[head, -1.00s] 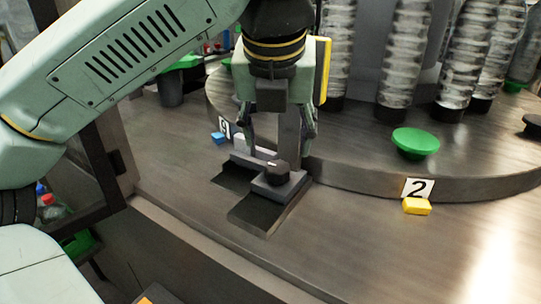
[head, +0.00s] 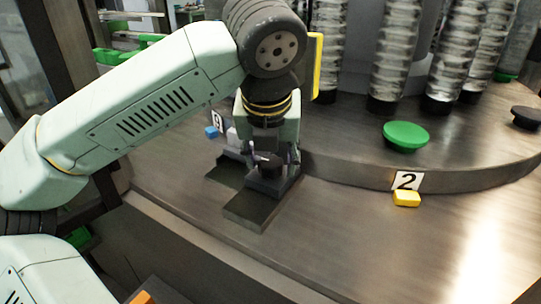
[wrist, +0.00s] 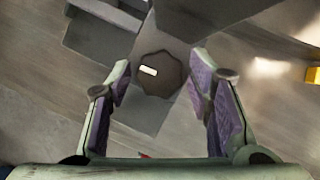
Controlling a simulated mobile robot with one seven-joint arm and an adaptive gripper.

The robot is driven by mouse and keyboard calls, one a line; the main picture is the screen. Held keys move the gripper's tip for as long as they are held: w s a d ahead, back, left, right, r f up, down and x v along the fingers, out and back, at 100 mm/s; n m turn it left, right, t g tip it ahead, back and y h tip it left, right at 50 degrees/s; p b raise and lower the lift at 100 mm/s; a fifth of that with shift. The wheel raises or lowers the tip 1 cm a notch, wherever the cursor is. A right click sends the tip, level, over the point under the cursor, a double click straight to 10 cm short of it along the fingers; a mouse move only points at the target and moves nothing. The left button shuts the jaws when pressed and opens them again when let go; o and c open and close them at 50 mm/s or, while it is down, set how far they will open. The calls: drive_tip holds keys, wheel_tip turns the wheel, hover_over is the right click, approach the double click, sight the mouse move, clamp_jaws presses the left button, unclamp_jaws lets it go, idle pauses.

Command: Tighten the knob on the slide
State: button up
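The slide (head: 254,207) is a dark grey block on a rail plate on the metal table, at the foot of the round raised platform. Its black lobed knob (head: 268,161) has a pale mark on top; the knob also shows in the wrist view (wrist: 158,74). My gripper (head: 268,158) points down right over the knob. In the wrist view my gripper (wrist: 165,80) is open, with its two purple-padded fingers on either side of the knob and gaps to both. Whether the fingertips are level with the knob is hard to tell.
A yellow block (head: 406,199) with a "2" card sits to the right by the platform (head: 350,172). A green disc (head: 405,136) and several clear ribbed columns stand on the platform. The table front right is clear.

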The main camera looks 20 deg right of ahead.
drive_tip(key=c, duration=0.8)
drive_tip(key=shift+c, duration=0.2)
drive_tip(key=shift+f+m+b, duration=0.1)
drive_tip(key=shift+m+b, duration=0.25)
drive_tip(key=shift+m, duration=0.05)
drive_tip(key=shift+a+m+g+h+b, duration=0.1)
drive_tip(key=shift+m+g+h+b, duration=0.4)
drive_tip(key=shift+m, duration=0.5)
drive_tip(key=m+h+b, duration=0.1)
drive_tip(key=m, duration=0.2)
drive_tip(key=shift+w+m+g, duration=0.15)
drive_tip(key=shift+m+g, duration=0.25)
drive_tip(key=m+g, duration=0.1)
drive_tip(key=m, duration=0.2)
drive_tip(key=m+g, duration=0.1)
drive_tip(key=m, duration=0.2)
drive_tip(key=shift+w+r+h, duration=0.15)
drive_tip(key=shift+r+h, duration=0.05)
drive_tip(key=shift+h, duration=0.1)
drive_tip(key=m+g, duration=0.1)
drive_tip(key=m, duration=0.2)
drive_tip(key=m+g+p, duration=0.1)
drive_tip(key=m, duration=0.2)
drive_tip(key=shift+w+g+p, duration=0.1)
drive_tip(key=shift+g+p, duration=0.2)
drive_tip(key=shift+y, duration=0.4)
